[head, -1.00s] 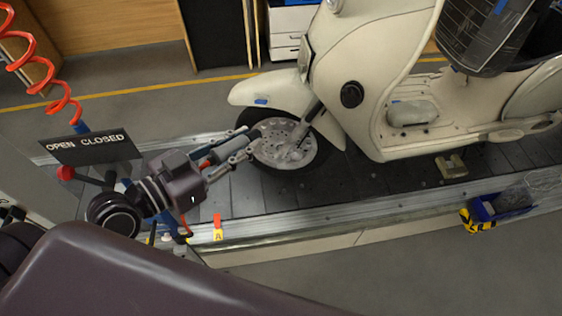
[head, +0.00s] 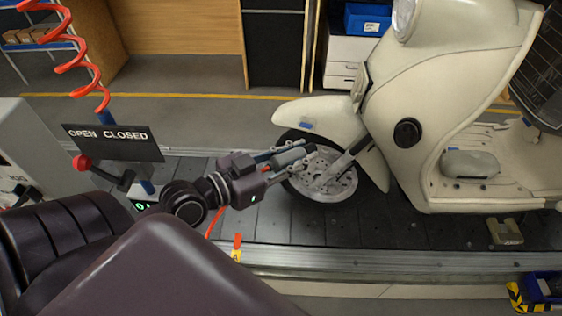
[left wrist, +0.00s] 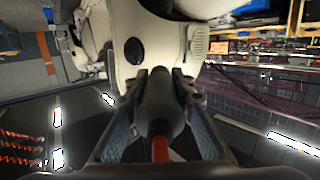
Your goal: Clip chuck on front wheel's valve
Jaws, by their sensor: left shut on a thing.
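My left gripper (head: 306,157) is shut on the chuck (head: 288,158), a dark grey cylinder with a red end. In the left wrist view the chuck (left wrist: 160,105) lies lengthwise between the two fingers, its red end (left wrist: 160,150) toward the camera. The scooter's front wheel (head: 338,186) has a black tyre and silver disc. The fingertips and chuck overlap the wheel's upper left part in the head view; I cannot tell whether they touch it. The valve is too small or hidden to make out. My right gripper is not in view.
The cream scooter (head: 450,110) stands on the slatted conveyor (head: 400,228). A red-knobbed lever (head: 82,162) by an OPEN CLOSED sign (head: 112,142) and a coiled red hose (head: 70,55) are at left. A blue bin (head: 545,286) is at lower right.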

